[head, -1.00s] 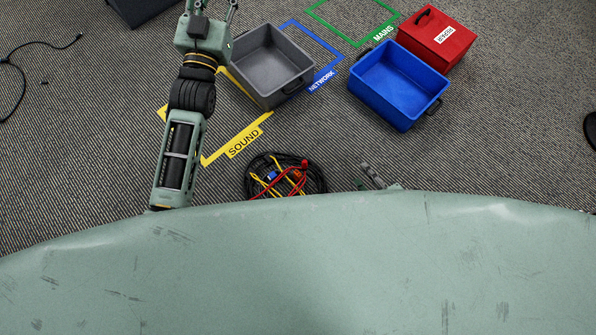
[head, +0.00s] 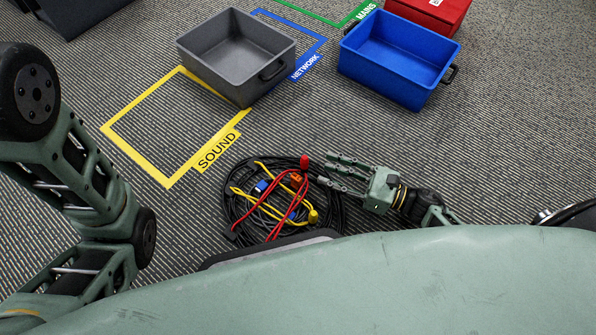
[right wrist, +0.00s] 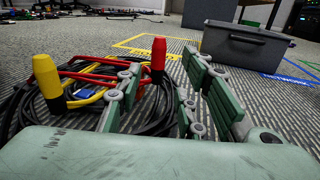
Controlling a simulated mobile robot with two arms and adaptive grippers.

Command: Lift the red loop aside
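The red loop (head: 268,205) is a red cable lying across the top of a black cable coil (head: 233,190) on the carpet. Its red plug (head: 305,161) stands up at the coil's right edge; it also shows in the right wrist view (right wrist: 158,56). A yellow cable (head: 245,193) with a yellow plug (head: 313,216), plus blue and orange pieces, lies tangled with it. My right gripper (head: 326,170) is open and empty, just right of the coil. In the right wrist view the red plug appears between its fingers (right wrist: 160,82), apart from them. My left gripper is out of view.
A grey crate (head: 214,77) and a blue crate (head: 385,82) stand beyond the coil, with a red box (head: 425,14) behind. A yellow floor outline marked SOUND (head: 150,171) lies left of the coil.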

